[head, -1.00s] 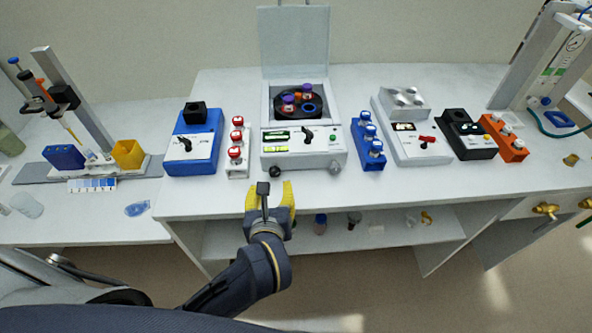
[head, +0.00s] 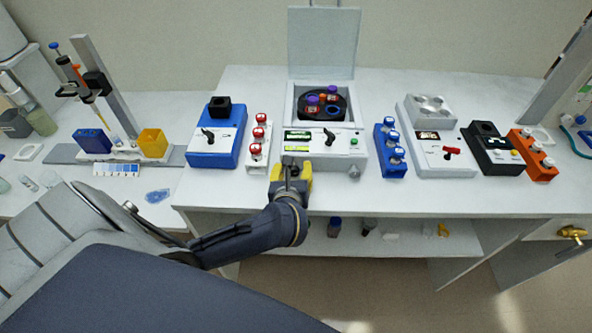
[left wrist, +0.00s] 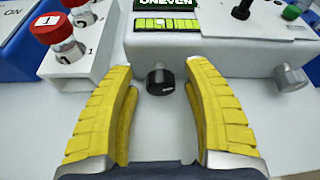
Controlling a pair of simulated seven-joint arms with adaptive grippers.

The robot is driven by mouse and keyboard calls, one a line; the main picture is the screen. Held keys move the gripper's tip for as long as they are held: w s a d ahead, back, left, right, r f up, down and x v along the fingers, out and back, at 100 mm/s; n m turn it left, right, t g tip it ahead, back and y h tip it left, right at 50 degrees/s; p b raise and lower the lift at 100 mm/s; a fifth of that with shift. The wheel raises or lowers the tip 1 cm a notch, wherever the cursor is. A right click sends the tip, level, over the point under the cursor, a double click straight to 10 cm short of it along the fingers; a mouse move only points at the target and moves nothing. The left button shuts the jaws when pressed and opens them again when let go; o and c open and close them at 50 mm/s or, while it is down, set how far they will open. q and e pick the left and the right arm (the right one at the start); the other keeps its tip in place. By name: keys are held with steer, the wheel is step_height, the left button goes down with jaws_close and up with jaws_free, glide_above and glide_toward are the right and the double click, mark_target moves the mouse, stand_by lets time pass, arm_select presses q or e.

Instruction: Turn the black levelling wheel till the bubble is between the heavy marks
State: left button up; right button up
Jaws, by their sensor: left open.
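The black levelling wheel (left wrist: 160,80) sits on the lower front of a white centrifuge (head: 345,145); in the head view my gripper covers it. My left gripper (left wrist: 163,78) is open, with a yellow fingertip on each side of the wheel and visible gaps between. It also shows in the head view (head: 290,168), at the centrifuge's front left. A yellow-green level vial (left wrist: 168,23) with dark marks lies above the wheel; I cannot make out the bubble's exact place. The display (left wrist: 166,3) above it reads UNEVEN. My right gripper is in neither view.
A grey knob (left wrist: 290,77) is on the centrifuge's right front. A white rack of red-capped vials (head: 258,145) stands close on the left, a blue rack (head: 390,150) on the right. The centrifuge lid (head: 323,42) is up. Bare bench lies in front.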

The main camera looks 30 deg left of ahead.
arm_select(q)
steer(key=shift+c, duration=0.5)
jaws_close()
steer(key=shift+w+m+g+y, duration=0.1)
steer(key=shift+m+g+y, duration=0.3)
steer(key=shift+m, duration=0.6)
steer(key=shift+o, duration=0.5)
jaws_free()
